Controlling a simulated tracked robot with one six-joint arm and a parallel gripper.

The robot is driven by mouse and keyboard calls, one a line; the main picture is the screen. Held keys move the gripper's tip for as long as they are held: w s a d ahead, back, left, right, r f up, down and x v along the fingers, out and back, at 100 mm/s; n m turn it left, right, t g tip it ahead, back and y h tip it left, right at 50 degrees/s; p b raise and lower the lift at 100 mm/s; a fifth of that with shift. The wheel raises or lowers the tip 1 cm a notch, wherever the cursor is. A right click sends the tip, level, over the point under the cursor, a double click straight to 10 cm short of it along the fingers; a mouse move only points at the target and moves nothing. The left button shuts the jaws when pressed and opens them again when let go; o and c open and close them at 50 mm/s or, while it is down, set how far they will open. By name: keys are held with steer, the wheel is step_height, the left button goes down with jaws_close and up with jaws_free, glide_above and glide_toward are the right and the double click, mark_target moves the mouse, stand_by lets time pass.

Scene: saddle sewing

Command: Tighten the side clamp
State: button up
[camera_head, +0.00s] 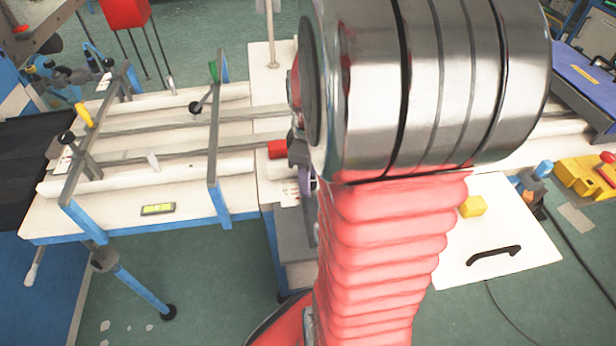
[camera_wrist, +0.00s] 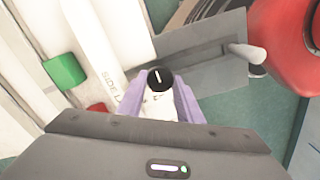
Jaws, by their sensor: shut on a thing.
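In the wrist view, my gripper (camera_wrist: 160,84) has its two purple fingers shut on a white piece with a round black knob (camera_wrist: 159,77) that bears a white mark. The piece appears to be the side clamp's handle. It stands beside a white board with lettering that starts with "SIDE" (camera_wrist: 112,84); the rest is cut off. In the head view, only a bit of my purple gripper (camera_head: 308,182) shows at the left edge of my arm. My arm hides the held piece there.
A grey plate (camera_wrist: 205,72) with a white peg (camera_wrist: 247,52) lies beyond the fingers. A green block (camera_wrist: 64,71) and a red block (camera_wrist: 97,108) sit to the left. In the head view, a rail frame (camera_head: 216,150) stands on the white bench at left.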

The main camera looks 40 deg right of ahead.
steer(key=m, duration=1.3)
steer(key=shift+m, duration=0.3)
steer(key=shift+s+m, duration=0.1)
steer(key=shift+m, duration=1.8)
steer(key=o, duration=1)
steer(key=shift+o, duration=0.2)
